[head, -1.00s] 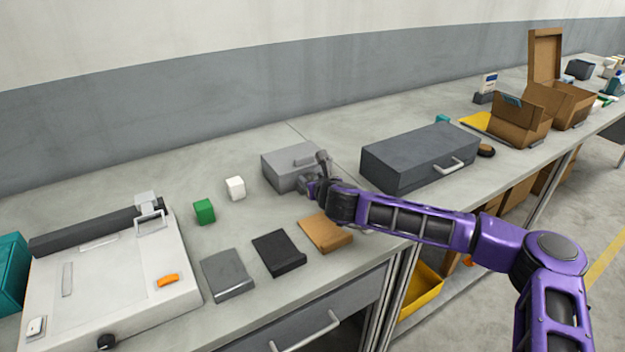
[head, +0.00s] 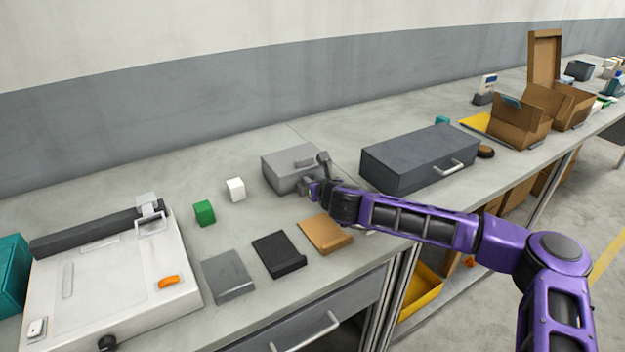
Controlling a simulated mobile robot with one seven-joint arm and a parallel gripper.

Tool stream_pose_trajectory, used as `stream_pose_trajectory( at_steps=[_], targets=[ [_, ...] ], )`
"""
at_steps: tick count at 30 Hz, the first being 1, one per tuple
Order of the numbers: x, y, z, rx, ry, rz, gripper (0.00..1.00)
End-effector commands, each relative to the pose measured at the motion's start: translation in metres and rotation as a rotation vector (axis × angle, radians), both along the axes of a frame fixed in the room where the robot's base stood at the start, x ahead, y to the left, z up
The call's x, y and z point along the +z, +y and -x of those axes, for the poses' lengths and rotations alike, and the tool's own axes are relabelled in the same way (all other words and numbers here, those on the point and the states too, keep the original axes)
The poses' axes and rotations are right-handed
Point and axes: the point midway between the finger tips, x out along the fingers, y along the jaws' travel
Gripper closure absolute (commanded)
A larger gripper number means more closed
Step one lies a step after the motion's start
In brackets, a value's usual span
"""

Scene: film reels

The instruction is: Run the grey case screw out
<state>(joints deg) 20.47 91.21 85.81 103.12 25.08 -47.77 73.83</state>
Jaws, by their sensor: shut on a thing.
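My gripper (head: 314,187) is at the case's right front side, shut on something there. The case screw itself is too small and too covered by the gripper to make out. A small dark upright part (head: 323,160) stands beside the gripper at the case's right end; I cannot tell whether it belongs to the gripper.
A large dark grey case (head: 420,158) stands right of my gripper. Grey, black and brown flat pieces (head: 325,234) lie in front. A green block (head: 204,212) and a white block (head: 235,189) stand left. A white machine (head: 110,275) fills the left end.

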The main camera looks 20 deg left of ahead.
Motion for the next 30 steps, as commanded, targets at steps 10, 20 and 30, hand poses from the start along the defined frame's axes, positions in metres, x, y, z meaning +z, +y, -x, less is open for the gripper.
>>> stream_pose_trajectory(
  at_steps=[10,20,30],
  targets=[
    [0.006,-0.006,-0.006,0.204,-0.002,0.004,1.00],
    [0.006,-0.009,-0.011,0.442,-0.004,0.006,1.00],
    [0.002,-0.010,-0.015,0.603,-0.003,0.004,1.00]
  ],
)
